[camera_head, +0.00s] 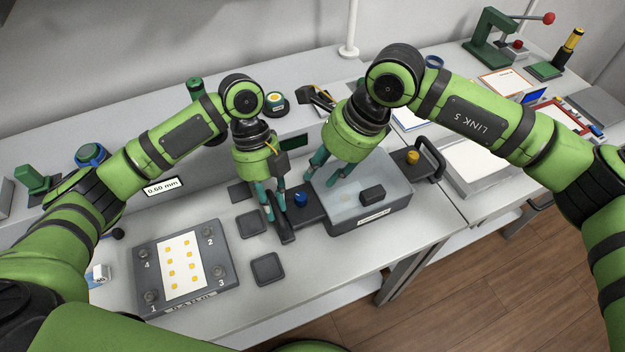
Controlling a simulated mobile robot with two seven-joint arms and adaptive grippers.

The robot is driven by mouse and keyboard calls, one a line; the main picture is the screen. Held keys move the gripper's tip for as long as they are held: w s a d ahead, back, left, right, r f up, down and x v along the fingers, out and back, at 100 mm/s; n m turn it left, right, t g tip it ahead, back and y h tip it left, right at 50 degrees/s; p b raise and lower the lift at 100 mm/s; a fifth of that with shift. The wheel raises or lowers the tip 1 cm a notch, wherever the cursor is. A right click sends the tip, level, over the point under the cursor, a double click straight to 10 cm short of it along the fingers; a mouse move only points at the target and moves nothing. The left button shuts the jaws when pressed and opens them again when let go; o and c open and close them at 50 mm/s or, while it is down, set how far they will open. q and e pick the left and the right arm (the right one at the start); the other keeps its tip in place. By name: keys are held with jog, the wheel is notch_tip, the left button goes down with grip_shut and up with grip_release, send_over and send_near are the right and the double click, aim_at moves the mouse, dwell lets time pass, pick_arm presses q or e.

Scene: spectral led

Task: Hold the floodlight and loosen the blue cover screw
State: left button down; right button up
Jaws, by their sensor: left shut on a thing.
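The floodlight (385,205) is a grey box with a pale translucent top, lying on the bench at the centre. A blue cover screw (300,199) stands on its dark left flange, and a yellow screw (412,157) on its right end. A black handle (432,152) curves out at the right end. My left gripper (275,212) is shut on the dark handle (285,232) at the left end, its fingers partly hiding it. My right gripper (320,181) is open and empty, with its fingers apart over the floodlight's left part, to the right of the blue screw.
A grey plate (227,278) with numbered corner knobs and a yellow-dotted sheet lies front left. Dark square pads (268,268) lie left of the floodlight. A raised ledge with a yellow-topped button (275,100) is behind. The bench's front edge is close to the floodlight.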

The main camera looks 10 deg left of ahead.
jog(key=shift+v, duration=1.7)
